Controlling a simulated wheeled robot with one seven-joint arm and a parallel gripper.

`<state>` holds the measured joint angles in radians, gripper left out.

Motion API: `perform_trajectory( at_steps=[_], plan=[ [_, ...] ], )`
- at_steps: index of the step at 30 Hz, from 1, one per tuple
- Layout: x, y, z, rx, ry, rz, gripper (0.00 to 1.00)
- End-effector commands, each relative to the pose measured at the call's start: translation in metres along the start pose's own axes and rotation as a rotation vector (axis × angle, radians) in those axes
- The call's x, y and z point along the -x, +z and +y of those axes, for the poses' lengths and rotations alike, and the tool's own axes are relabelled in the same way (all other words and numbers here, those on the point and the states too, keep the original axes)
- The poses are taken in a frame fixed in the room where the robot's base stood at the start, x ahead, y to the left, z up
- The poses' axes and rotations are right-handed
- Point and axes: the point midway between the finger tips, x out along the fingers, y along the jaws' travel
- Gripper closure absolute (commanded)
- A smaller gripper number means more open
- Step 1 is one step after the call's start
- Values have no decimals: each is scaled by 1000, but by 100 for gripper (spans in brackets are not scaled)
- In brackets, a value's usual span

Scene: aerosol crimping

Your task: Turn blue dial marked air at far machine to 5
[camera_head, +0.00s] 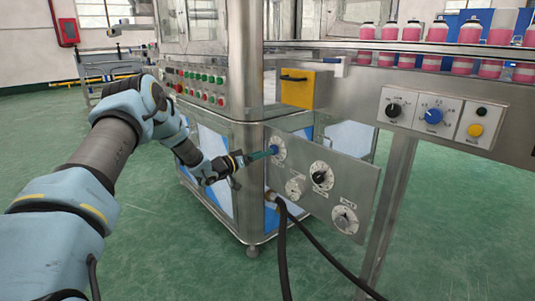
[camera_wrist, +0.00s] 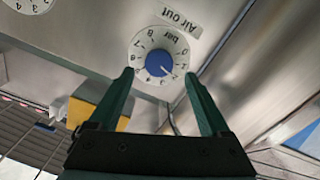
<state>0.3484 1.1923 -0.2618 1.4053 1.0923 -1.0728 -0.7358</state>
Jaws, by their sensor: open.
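The blue dial (camera_wrist: 159,62) shows upside down in the wrist view, on a round white scale under a label reading "Air out" and "bar". Its white pointer mark points to the lower right, around 2 or 3; the exact reading is hard to tell. In the head view its white scale plate (camera_head: 279,146) is at the upper left of the low metal panel, and the knob is mostly hidden by my fingers. My gripper (camera_wrist: 158,74) is open, its teal fingertips on either side of the dial; I cannot tell whether they touch it. My gripper also shows in the head view (camera_head: 270,152).
The low panel (camera_head: 365,185) also carries a black dial (camera_head: 321,176) and two white gauges. Black hoses (camera_head: 282,240) hang below it. A yellow box (camera_head: 297,88) stands above. The upper panel holds another blue knob (camera_head: 434,116). Pink cans line the conveyor.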

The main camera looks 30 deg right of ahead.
Motion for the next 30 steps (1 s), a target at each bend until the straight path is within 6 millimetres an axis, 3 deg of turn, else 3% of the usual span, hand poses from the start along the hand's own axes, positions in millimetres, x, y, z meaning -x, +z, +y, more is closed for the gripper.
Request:
perform_trajectory(
  at_steps=[7,19,30],
  plan=[
    [-34,1,0,-1,0,0,19],
    [-41,0,0,0,-2,-1,19],
    [-41,0,0,0,-2,0,59]
  ],
)
